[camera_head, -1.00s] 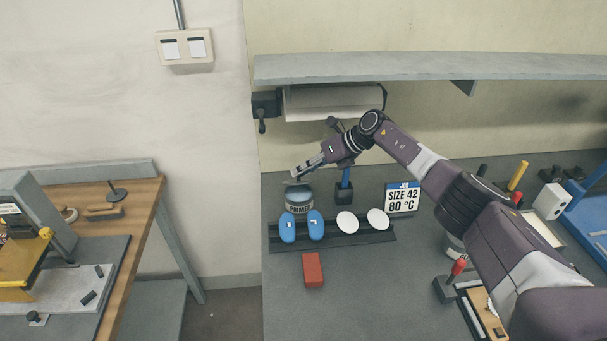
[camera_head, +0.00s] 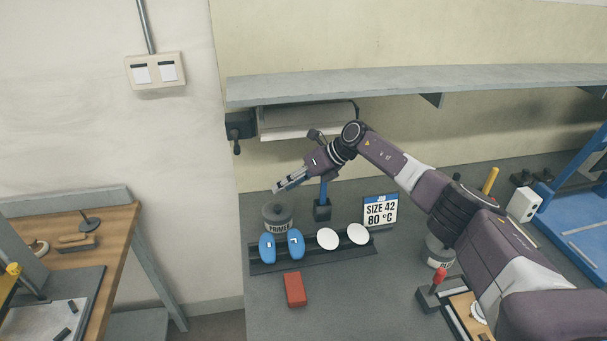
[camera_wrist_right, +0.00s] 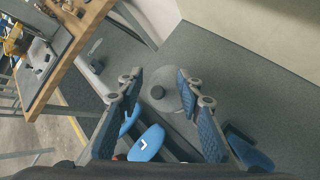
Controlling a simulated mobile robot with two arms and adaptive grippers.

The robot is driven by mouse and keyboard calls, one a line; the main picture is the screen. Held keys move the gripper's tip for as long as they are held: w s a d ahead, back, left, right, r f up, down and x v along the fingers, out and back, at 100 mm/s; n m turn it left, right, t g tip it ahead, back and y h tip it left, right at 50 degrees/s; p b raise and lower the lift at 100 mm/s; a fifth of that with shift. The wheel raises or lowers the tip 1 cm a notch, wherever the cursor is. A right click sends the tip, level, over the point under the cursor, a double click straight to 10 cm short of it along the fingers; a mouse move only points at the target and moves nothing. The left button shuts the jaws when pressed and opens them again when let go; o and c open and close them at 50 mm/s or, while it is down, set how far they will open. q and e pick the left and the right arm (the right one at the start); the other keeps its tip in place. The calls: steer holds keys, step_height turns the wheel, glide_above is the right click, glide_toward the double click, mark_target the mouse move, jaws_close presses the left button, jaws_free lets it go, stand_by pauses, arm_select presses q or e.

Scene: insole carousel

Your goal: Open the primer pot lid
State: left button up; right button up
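The primer pot (camera_head: 278,226) is a grey round pot labelled PRIMER, standing behind the blue insoles. Its grey lid (camera_head: 272,209) is on top; in the right wrist view the round lid (camera_wrist_right: 177,104) with its dark knob (camera_wrist_right: 157,92) lies between the fingers. My right gripper (camera_head: 277,187) is just above the pot, pointing left and down. In the right wrist view the right gripper (camera_wrist_right: 160,90) is open, with a wide empty gap between its fingers. It appears apart from the lid. My left gripper is not in view.
Two blue insoles (camera_head: 267,247) and two white pads (camera_head: 328,239) sit on a dark rack (camera_head: 311,254) in front of the pot. A blue-handled tool in a dark holder (camera_head: 322,211) stands right of it. A red block (camera_head: 295,290) lies in front. A shelf (camera_head: 400,83) hangs above.

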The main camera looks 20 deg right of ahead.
steer(key=v, duration=0.9)
steer(key=shift+s+d+r, duration=0.1)
steer(key=shift+d+r, duration=0.05)
